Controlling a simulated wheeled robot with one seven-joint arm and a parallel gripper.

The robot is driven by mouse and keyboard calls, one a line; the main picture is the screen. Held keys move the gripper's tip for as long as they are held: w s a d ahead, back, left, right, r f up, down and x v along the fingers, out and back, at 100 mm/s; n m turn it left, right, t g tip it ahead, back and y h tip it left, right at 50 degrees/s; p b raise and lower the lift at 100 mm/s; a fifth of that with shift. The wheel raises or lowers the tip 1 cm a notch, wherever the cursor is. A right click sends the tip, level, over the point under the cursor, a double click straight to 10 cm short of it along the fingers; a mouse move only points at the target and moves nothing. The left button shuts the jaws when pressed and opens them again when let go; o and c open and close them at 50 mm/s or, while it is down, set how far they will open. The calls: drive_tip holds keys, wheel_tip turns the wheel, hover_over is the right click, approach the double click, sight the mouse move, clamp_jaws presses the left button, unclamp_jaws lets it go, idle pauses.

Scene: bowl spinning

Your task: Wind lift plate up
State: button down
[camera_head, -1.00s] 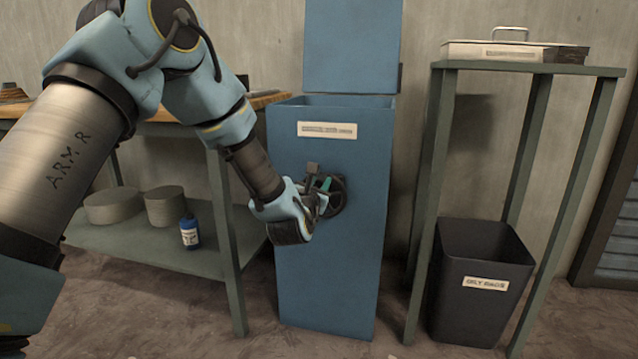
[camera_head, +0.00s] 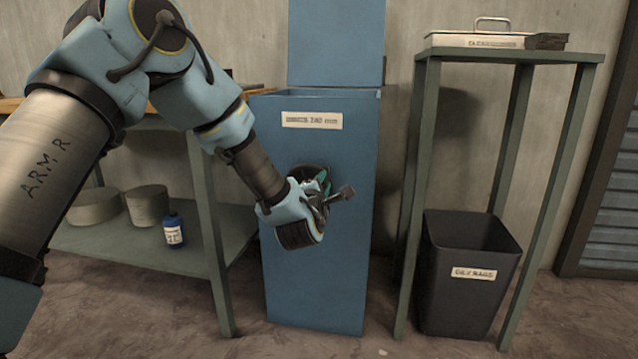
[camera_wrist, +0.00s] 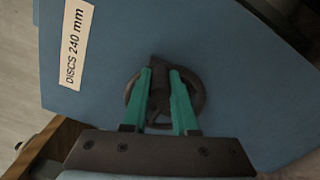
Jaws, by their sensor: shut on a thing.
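A blue cabinet (camera_head: 318,270) labelled "DISCS 240 mm" stands ahead with its lid raised. A dark round handwheel (camera_head: 312,171) is on its front, partly hidden behind my gripper (camera_head: 322,190). In the wrist view the handwheel (camera_wrist: 202,92) is a dark ring against the blue panel. The two green fingers of my gripper (camera_wrist: 160,88) reach across the wheel and are shut on a dark part of it near the ring's upper edge. The label stands nearly upright there, so my gripper is rolled well over. No lift plate shows; the cabinet's inside is hidden.
A workbench (camera_head: 212,235) with tins and a blue bottle (camera_head: 174,230) stands close on the left. A tall green stand (camera_head: 425,130) with a flat case (camera_head: 490,40) on top is on the right, with a black bin (camera_head: 470,275) under it. Bare floor lies in front.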

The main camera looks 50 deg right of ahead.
wheel_tip(320, 180, down, 9)
drive_tip(key=w+a+m+b, duration=0.1)
drive_tip(key=w+m+b, duration=0.15)
drive_tip(key=m, duration=1.75)
drive_tip(key=w+a+r+m+p, duration=0.2)
drive_tip(key=w+m, duration=0.1)
drive_tip(key=m, duration=0.7)
drive_tip(key=w+a+r+m+p, duration=0.2)
drive_tip(key=w+m+p, duration=0.1)
drive_tip(key=m, duration=0.7)
drive_tip(key=shift+w+a+r+p, duration=0.15)
drive_tip(key=shift+a+r+p, duration=0.1)
drive_tip(key=shift+a+p, duration=0.1)
